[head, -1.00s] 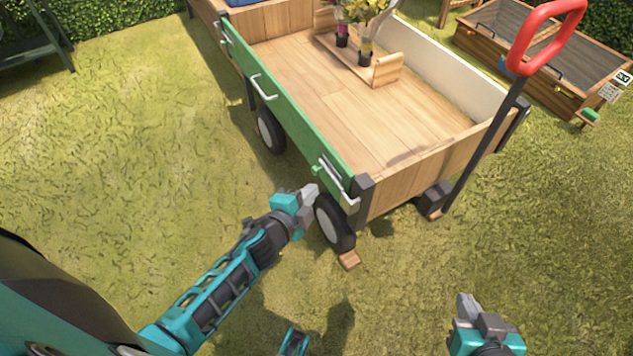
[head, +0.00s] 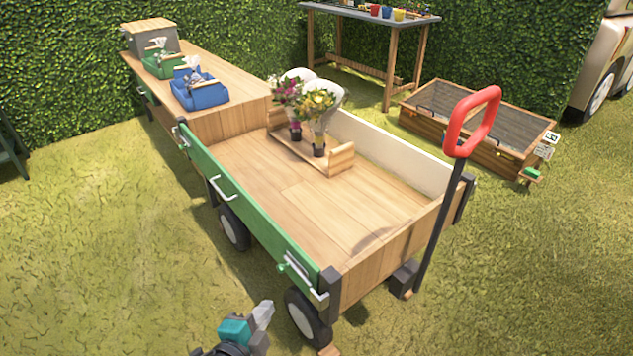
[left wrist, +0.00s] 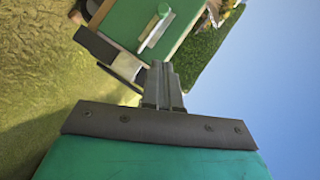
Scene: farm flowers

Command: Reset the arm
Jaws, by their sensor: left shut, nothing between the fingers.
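My left gripper (head: 263,312) is at the bottom of the head view, shut and empty, just left of the cart's front wheel. In the left wrist view its closed fingers (left wrist: 163,82) point toward the cart's green side panel (left wrist: 140,22), with a gap I cannot judge. The wooden cart (head: 300,215) stands on the grass with its green side panel (head: 245,218) upright. My right gripper is out of view.
A wooden caddy (head: 340,160) with two wrapped bouquets (head: 318,105) stands in the cart. The red handle (head: 472,120) rises at the cart's right end. A bench (head: 225,75) holds blue (head: 199,92) and green bins. A raised planter (head: 480,125) stands right.

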